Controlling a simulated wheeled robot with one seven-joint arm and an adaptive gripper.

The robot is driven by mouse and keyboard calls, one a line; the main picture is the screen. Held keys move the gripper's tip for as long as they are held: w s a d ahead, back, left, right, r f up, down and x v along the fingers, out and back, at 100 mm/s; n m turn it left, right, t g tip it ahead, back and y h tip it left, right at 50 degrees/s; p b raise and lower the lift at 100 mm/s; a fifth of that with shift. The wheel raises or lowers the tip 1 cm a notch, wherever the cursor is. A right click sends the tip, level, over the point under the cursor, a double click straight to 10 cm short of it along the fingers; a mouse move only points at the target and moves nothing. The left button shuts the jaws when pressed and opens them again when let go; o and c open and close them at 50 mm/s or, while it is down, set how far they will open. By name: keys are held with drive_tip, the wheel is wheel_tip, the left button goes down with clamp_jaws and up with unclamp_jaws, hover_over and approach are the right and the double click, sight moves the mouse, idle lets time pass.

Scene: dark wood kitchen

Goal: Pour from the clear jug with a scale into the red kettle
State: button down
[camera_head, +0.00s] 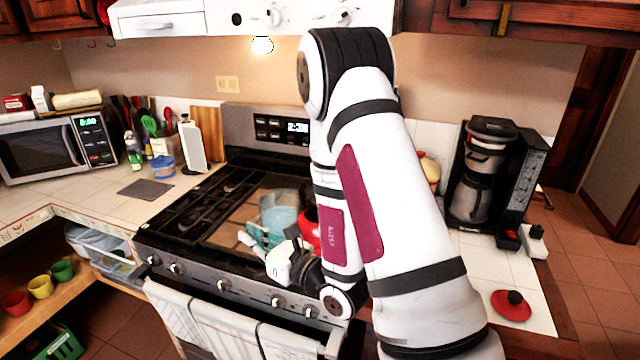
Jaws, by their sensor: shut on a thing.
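The clear jug (279,214) is over the stove's middle, with bluish contents showing. Its scale is too small to read. My gripper (262,240), with teal fingers, is shut on the jug at its near left side. The red kettle (309,232) is just right of the jug on the stove, mostly hidden behind my arm. I cannot tell whether the jug touches the kettle or how far it is tilted.
The stove (190,222) has bare grates on the left. A red lid (512,305) with a dark knob lies on the right counter. A coffee maker (487,175) stands behind it. Towels (215,325) hang on the oven front.

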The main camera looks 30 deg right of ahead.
sight(263, 213)
drive_tip(key=shift+d+r+m, duration=0.3)
drive_tip(key=shift+r+m, duration=0.2)
drive_tip(key=shift+r, duration=0.4)
drive_tip(key=d+r+m, duration=0.1)
drive_tip(key=w+d+r+m, duration=0.1)
drive_tip(key=r, duration=0.1)
drive_tip(key=r+m+b, duration=0.1)
drive_tip(key=shift+w+d+r+m, duration=0.15)
drive_tip(key=shift+d+r+m, duration=0.2)
drive_tip(key=shift+d+m, duration=0.05)
drive_tip(key=shift+w+d+r+m+b, duration=0.25)
drive_tip(key=shift+d+r+m+b, duration=0.4)
drive_tip(key=shift+r, duration=0.25)
drive_tip(key=shift+w+d+r+m+b, duration=0.2)
drive_tip(key=shift+d+r+m+b, duration=0.3)
drive_tip(key=shift+r+m+b, duration=0.25)
drive_tip(key=shift+d+r+m+b, duration=0.3)
drive_tip(key=shift+r+b, duration=0.15)
drive_tip(key=shift+r, duration=0.1)
drive_tip(key=shift+w+d+r+m+p, duration=0.2)
drive_tip(key=shift+d+r+m+p, duration=0.25)
drive_tip(key=shift+r+m+p, duration=0.4)
drive_tip(key=shift+w+d+r+m+p, duration=0.15)
drive_tip(key=shift+d+r+m+p, duration=0.4)
drive_tip(key=shift+r+p, duration=0.4)
idle(1.0)
drive_tip(key=shift+a+f, duration=0.15)
drive_tip(key=shift+f, duration=0.05)
